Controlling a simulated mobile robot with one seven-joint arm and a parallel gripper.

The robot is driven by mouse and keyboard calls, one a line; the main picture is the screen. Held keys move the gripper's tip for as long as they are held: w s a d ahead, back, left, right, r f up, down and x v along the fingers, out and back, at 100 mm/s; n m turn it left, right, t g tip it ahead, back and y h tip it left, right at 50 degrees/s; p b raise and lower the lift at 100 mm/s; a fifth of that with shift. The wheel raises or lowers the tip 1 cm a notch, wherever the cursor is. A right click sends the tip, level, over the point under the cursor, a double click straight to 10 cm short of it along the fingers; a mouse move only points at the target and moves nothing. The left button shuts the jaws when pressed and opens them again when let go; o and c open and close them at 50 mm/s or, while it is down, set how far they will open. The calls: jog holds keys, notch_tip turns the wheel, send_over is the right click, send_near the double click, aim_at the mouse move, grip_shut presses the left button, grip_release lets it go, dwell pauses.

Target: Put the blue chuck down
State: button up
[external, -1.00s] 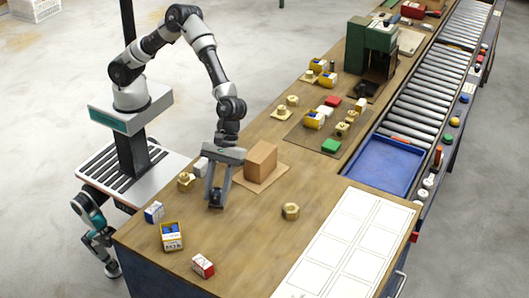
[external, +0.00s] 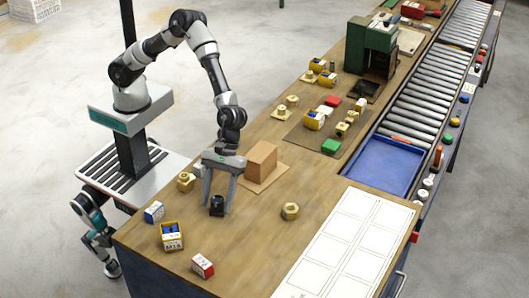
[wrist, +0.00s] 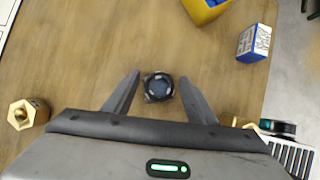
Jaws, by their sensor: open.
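The chuck (external: 217,206) is a short, dark, round piece with a bluish-black middle. It stands upright on the wooden bench top, near the left edge of the bench. In the wrist view the chuck (wrist: 158,87) shows from above, between the two fingers. My gripper (wrist: 160,76) is open, with a visible gap between each finger and the chuck. In the external view my gripper (external: 217,209) points down, with its fingers on either side of the chuck. Nothing is held.
A brown block (external: 262,158) stands behind my gripper. Brass nuts lie to the left (external: 186,182) and right (external: 290,211).

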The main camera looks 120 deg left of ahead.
jog(key=w+v, duration=0.1)
jog(key=v, duration=1.1)
jog(key=s+a+r+m+t+y, duration=0.1)
jog(key=s+a+r+m+y, duration=0.1)
jog(key=s+a+r+m, duration=0.5)
jog(key=s+a+r+m+t+y, duration=0.1)
jog(key=s+a+r+m+y, duration=0.15)
jog(key=s+r, duration=0.4)
jog(key=s+a+m+t, duration=0.1)
jog(key=s+a+m, duration=0.2)
jog(key=s, duration=0.6)
jog(key=s+a+m+t+y, duration=0.1)
jog(key=s+a+m, duration=0.3)
jog(key=s+m, duration=0.3)
jog(key=shift+s+a+t+p, duration=0.3)
jog(key=shift+s+t+p, duration=0.15)
jog(key=shift+s, duration=0.4)
jog(key=shift+r+y, duration=0.15)
jog(key=shift+y, duration=0.1)
notch_tip(320, 180, up, 7)
jog(key=p, duration=0.7)
